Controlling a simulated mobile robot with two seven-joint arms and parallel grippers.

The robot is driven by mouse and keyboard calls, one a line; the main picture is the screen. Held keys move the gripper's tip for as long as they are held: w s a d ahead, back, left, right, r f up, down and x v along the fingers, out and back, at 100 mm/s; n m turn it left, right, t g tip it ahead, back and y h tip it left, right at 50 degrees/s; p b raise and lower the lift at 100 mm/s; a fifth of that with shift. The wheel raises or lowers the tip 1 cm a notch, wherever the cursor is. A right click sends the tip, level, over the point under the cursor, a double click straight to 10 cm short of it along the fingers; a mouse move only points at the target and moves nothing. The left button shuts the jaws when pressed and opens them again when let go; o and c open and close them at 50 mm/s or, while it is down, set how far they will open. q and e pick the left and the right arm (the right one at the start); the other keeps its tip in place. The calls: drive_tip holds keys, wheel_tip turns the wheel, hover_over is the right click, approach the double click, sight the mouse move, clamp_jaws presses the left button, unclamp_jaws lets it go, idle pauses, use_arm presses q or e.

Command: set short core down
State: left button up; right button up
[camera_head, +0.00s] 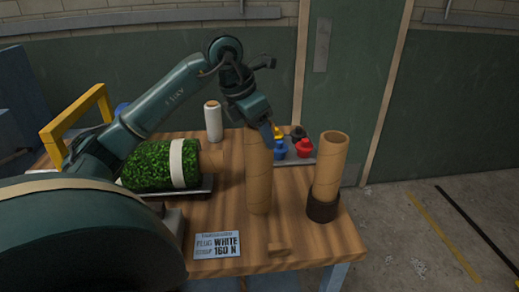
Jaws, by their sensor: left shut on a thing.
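A brown cardboard core (258,175) is upright over the middle of the wooden table. My left gripper (265,128) is at its top end, reaching down from above, and is shut on it. The fingertips are partly hidden against the core's top. Its lower end appears at or close to the tabletop; I cannot tell whether it touches. A second cardboard core (330,160) stands upright at the table's right side, in a dark ring-shaped holder (323,207). My right gripper is not in view.
A green turf roll (147,167) with a white band lies on the left of the table (205,226). A white roll (213,122) stands behind. Red (304,148) and blue (280,150) items sit at the back. A sign card (217,245) and small wooden block (279,249) are in front.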

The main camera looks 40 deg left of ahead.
use_arm(q)
drive_tip(key=shift+f, duration=1.95)
drive_tip(key=shift+f, duration=0.15)
drive_tip(key=o, duration=1.5)
drive_tip(key=shift+c, duration=0.2)
drive_tip(key=shift+r, duration=0.25)
drive_tip(key=v, duration=1.1)
drive_tip(key=shift+s+r, duration=0.25)
drive_tip(key=shift+r, duration=0.1)
